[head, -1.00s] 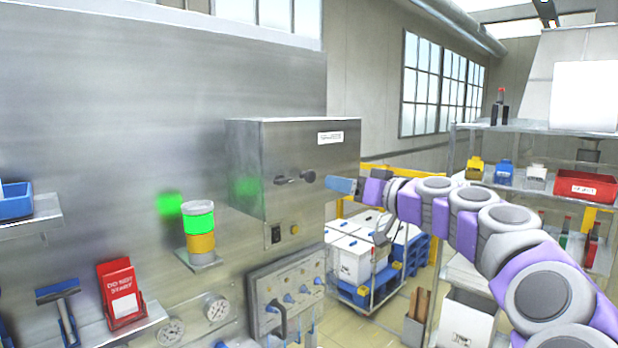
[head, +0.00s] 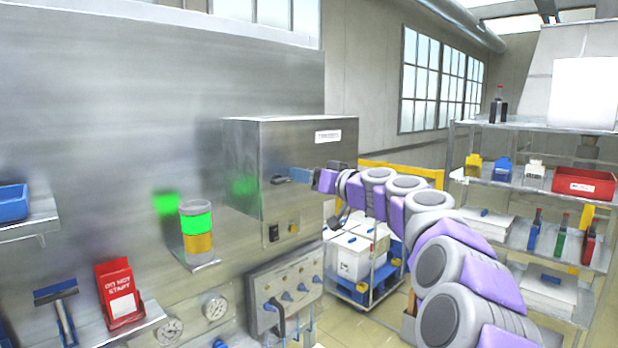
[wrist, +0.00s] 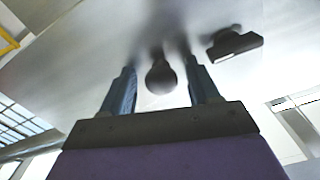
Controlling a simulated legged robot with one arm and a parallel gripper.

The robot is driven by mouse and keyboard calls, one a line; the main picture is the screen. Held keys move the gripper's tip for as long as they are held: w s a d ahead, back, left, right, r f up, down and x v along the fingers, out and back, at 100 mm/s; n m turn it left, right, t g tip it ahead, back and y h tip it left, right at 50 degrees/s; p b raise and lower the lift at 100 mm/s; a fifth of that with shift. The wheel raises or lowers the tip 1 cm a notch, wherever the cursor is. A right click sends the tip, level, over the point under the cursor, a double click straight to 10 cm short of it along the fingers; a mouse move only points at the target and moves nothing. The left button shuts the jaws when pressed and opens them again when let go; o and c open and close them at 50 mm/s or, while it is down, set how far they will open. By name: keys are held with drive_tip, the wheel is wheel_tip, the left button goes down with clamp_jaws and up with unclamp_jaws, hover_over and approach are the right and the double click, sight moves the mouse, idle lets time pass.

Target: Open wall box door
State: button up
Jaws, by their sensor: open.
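The wall box (head: 308,165) is a grey metal box on the steel wall panel, with a white label at its upper right. Its door front looks closed. A dark handle (head: 280,179) sits on the front, and the nearest gripper finger hides part of that area. My gripper (head: 290,175) reaches in from the right, its blue fingertips at the handle area. In the wrist view my gripper (wrist: 162,88) is open, with a dark rounded knob (wrist: 161,77) between the two fingers. A dark latch-like piece (wrist: 234,42) is to the right of the fingers. I cannot tell whether the fingers touch the knob.
A green and amber signal light (head: 197,232) stands left of the box. A valve panel (head: 287,290) is below it. A red holder (head: 119,294) is on a shelf at lower left. Shelving (head: 530,190) stands at right, and a cart with boxes (head: 358,255) is behind my arm.

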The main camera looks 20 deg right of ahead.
drive_tip(key=shift+d, duration=0.15)
drive_tip(key=shift+c, duration=1)
drive_tip(key=shift+a, duration=0.2)
drive_tip(key=c, duration=0.5)
clamp_jaws()
drive_tip(key=shift+s, duration=0.1)
